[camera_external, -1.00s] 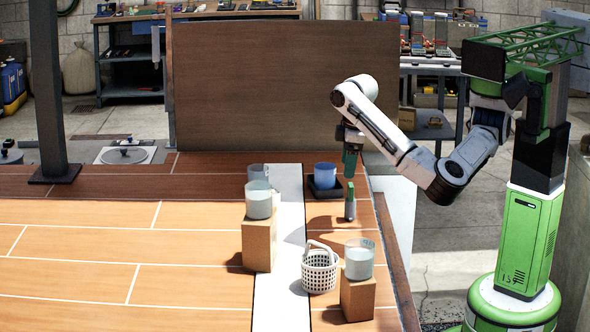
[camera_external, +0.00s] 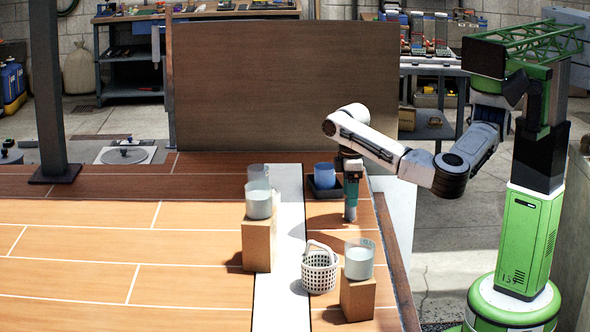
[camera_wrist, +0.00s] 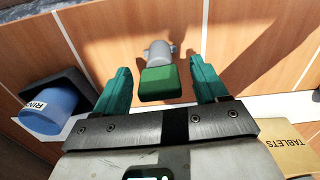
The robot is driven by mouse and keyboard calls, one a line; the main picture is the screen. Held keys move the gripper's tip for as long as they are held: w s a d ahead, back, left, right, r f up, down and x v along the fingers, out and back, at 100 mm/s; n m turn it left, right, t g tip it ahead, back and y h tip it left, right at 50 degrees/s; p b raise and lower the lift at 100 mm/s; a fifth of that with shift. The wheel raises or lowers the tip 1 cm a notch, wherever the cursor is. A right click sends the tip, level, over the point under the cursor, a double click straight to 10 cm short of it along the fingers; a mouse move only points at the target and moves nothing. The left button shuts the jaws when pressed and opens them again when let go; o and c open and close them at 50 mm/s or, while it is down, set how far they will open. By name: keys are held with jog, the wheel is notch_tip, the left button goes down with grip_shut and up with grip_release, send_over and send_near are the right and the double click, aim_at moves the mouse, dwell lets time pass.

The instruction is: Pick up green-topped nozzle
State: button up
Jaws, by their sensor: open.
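The green-topped nozzle (camera_wrist: 160,82) stands on the wooden floor in the wrist view, its green top nearest the camera and its grey body beyond. My gripper (camera_wrist: 162,88) is open, with one teal finger on each side of the green top and a visible gap on both sides. In the external view my gripper (camera_external: 351,190) points down over the nozzle (camera_external: 350,213), whose lower grey part shows below the fingers. Its top is hidden there by the fingers.
A blue cup (camera_external: 325,175) in a dark tray (camera_external: 313,191) stands close left of my gripper. A white basket (camera_external: 319,270) and a beaker (camera_external: 359,260) on a cardboard box (camera_external: 357,298) stand nearer the camera. Another beaker (camera_external: 258,202) tops a taller box (camera_external: 257,246).

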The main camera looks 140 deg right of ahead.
jog(key=shift+f, duration=0.9)
jog(key=c, duration=1.3)
